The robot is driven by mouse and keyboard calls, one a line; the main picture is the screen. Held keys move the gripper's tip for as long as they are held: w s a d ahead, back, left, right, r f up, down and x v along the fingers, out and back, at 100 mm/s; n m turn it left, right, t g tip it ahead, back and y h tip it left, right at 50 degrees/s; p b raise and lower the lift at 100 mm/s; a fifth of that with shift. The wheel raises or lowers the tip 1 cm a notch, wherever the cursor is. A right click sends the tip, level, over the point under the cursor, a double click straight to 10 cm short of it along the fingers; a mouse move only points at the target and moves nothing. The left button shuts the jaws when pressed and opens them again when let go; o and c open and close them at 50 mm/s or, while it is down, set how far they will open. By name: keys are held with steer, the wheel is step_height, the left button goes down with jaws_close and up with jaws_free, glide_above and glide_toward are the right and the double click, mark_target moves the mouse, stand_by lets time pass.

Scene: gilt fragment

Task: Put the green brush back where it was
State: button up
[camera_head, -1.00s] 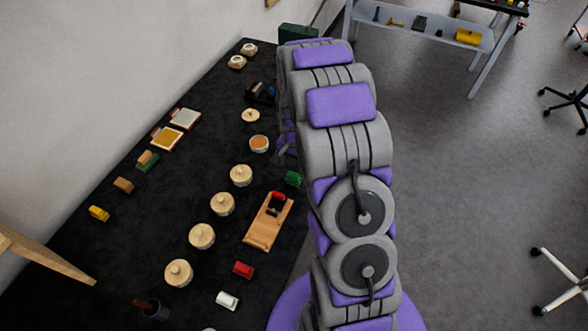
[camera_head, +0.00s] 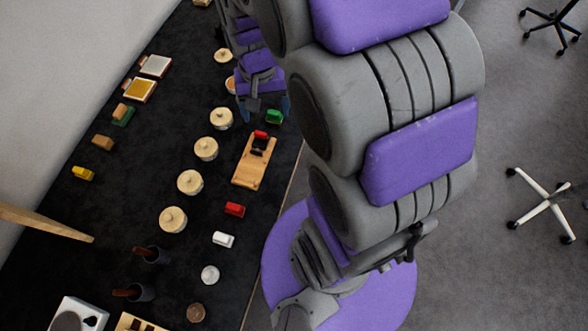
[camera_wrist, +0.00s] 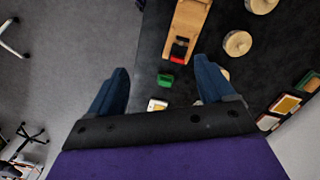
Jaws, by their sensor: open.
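A small green block-like piece (camera_head: 274,116), which looks like the green brush, lies on the black table near its right edge, beside the far end of a wooden board (camera_head: 247,173). My gripper (camera_head: 264,108) is open and points down over this spot. In the wrist view, the green piece (camera_wrist: 165,80) shows between the two blue fingers of my gripper (camera_wrist: 162,69), with clear gaps on both sides. Its exact height below the fingertips cannot be told. A second green piece (camera_head: 122,117) with a tan block on it lies at the table's left side.
A red block (camera_head: 235,209) and a white block (camera_head: 223,239) lie near the right edge. A row of round lidded pots (camera_head: 190,182) runs along the table's middle. Dark cups (camera_head: 143,292) stand near the front. A wall bounds the left; open floor lies right.

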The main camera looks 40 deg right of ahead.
steer(key=s+a+r+n, duration=0.2)
steer(key=s, duration=0.7)
steer(key=s+a+r+n, duration=0.3)
steer(key=s, duration=0.7)
steer(key=shift+g, duration=0.4)
steer(key=shift+f, duration=0.1)
steer(key=shift+f+b, duration=0.8)
steer(key=shift+b, duration=0.05)
